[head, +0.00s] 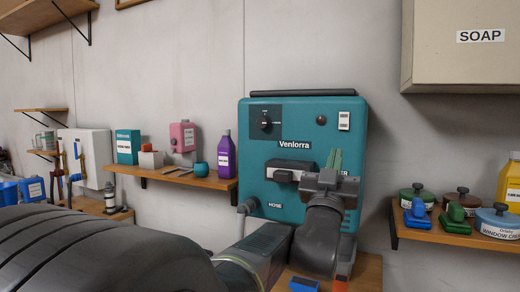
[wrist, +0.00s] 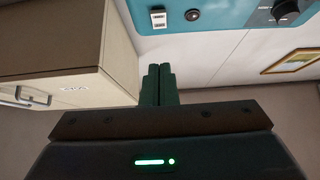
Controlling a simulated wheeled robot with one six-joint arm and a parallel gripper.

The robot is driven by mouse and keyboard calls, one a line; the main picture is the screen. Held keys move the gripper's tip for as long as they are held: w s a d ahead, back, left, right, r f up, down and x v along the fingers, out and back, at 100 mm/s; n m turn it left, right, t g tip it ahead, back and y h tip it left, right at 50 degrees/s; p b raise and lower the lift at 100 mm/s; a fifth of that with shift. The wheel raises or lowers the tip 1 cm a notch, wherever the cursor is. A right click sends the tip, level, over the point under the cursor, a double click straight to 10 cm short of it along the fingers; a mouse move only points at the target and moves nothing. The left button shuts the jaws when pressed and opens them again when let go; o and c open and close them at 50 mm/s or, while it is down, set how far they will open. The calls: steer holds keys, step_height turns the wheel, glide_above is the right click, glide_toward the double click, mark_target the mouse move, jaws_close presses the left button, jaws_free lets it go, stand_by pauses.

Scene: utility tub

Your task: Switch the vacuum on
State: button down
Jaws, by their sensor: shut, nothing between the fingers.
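The vacuum is a teal wall unit (head: 262,205) marked "Venlorra", standing in the middle of the head view; its edge shows at the top of the wrist view (wrist: 228,14). On its front are a dark rotary knob (head: 265,122), a small round dark part (head: 321,120) and a white two-part switch (head: 344,121). The wrist view also shows the switch (wrist: 158,19), the round part (wrist: 192,15) and the knob (wrist: 285,11). My gripper (head: 335,160) is shut and empty, in front of the unit's lower right, below the switch. It hides part of a label ending in "ER".
A soap cabinet (head: 462,60) hangs at upper right, close beside my fingers in the wrist view. A right shelf (head: 440,235) holds brushes, lidded tins and a yellow bottle. A left shelf (head: 180,180) holds bottles and a teal cup.

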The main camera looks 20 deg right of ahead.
mark_target(344, 124)
steer(key=p+x, duration=0.1)
steer(key=x, duration=0.2)
steer(key=f+x, duration=0.1)
steer(key=x, duration=0.3)
steer(key=w+p+x, duration=0.1)
steer(key=x, duration=0.2)
steer(key=shift+d+f+p, duration=0.1)
steer(key=shift+d+p, duration=0.25)
steer(key=shift+d, duration=0.1)
steer(key=shift+w+d+f, duration=0.1)
steer(key=shift+w+d, duration=0.35)
steer(key=shift+w, duration=0.1)
steer(key=shift+f, duration=0.1)
